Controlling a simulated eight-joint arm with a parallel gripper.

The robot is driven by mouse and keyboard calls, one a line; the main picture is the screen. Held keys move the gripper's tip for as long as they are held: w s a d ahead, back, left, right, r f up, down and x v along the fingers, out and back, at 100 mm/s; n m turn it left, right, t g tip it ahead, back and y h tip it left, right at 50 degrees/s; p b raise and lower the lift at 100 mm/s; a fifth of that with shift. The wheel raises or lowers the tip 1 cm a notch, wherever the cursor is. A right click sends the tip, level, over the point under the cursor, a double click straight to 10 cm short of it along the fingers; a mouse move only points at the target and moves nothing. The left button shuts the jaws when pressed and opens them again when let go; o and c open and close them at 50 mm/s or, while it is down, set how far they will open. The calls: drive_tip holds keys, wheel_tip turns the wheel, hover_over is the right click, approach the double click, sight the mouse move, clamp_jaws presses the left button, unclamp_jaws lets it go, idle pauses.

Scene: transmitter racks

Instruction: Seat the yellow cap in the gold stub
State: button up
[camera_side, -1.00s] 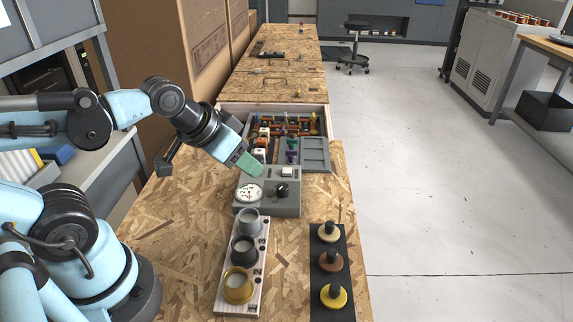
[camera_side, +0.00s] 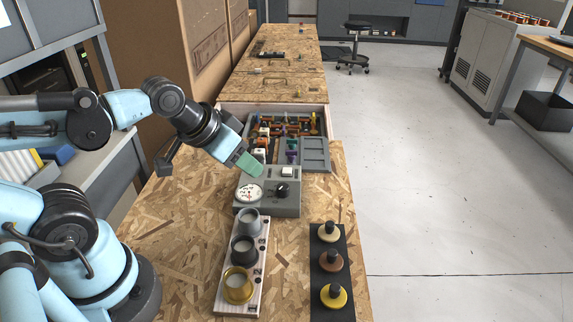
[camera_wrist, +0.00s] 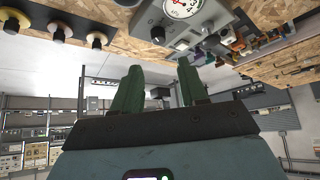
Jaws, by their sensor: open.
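The yellow cap (camera_side: 333,296) with a black knob sits at the near end of a black strip (camera_side: 330,235) on the right of the bench. In the wrist view a yellowish cap (camera_wrist: 58,32) shows at the upper left, upside down. The gold stub (camera_side: 238,286) stands at the near end of a pale block, left of the strip, with its open top up. My gripper (camera_side: 251,164) is above the grey meter box, well behind both the cap and the stub. In the wrist view its green fingers (camera_wrist: 158,88) are apart with nothing between them.
A brown cap (camera_side: 331,261) and a beige cap (camera_side: 327,232) share the strip. A dark stub (camera_side: 243,250) and a grey stub (camera_side: 250,222) share the block. The grey meter box (camera_side: 268,205) stands behind, with a tray of parts (camera_side: 285,125) beyond. Bare bench lies between block and strip.

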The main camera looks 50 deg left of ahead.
drive_tip(key=o, duration=0.7)
drive_tip(key=shift+c, duration=0.2)
drive_tip(key=g, duration=0.7)
hover_over(336, 287)
drive_tip(key=f, duration=0.2)
drive_tip(key=shift+f, duration=5.8)
